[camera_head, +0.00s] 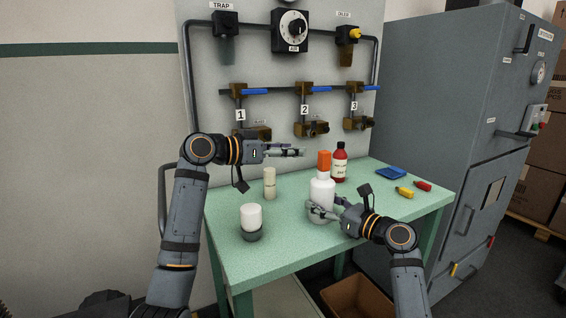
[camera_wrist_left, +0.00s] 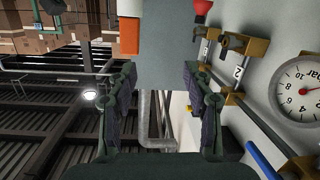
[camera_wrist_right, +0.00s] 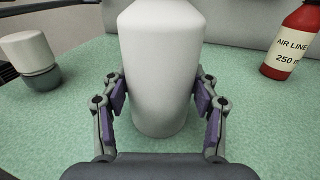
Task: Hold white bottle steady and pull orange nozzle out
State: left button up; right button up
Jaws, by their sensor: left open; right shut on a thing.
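The white bottle (camera_head: 322,192) stands upright on the green table, with the orange nozzle (camera_head: 324,162) on its top. My right gripper (camera_head: 322,211) is shut on the bottle's lower body; in the right wrist view the pads of the right gripper (camera_wrist_right: 160,100) touch both sides of the white bottle (camera_wrist_right: 160,60). My left gripper (camera_head: 303,152) is open and empty, level with the nozzle and just to its left, apart from it. In the left wrist view the orange nozzle (camera_wrist_left: 129,36) shows at the top, beyond the open fingers of the left gripper (camera_wrist_left: 160,85).
A cream cylinder (camera_head: 269,183) and a white-topped grey jar (camera_head: 251,222) stand left of the bottle. A red bottle (camera_head: 340,162) stands behind it. A panel with pipes and valves (camera_head: 304,124) rises behind the table (camera_head: 290,262).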

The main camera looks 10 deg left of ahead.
aim_at(321, 153)
pick_arm(q)
jog(key=s+f+m+h, duration=0.1)
jog(key=s+m+h, duration=0.1)
jog(key=s, duration=0.3)
jog(key=x, duration=1.1)
jog(key=shift+w+d+r, duration=0.1)
jog(key=shift+w+d, duration=0.1)
jog(key=shift+c, duration=0.3)
grip_shut()
jog(key=shift+r, duration=0.1)
jog(key=shift+r, duration=1.7)
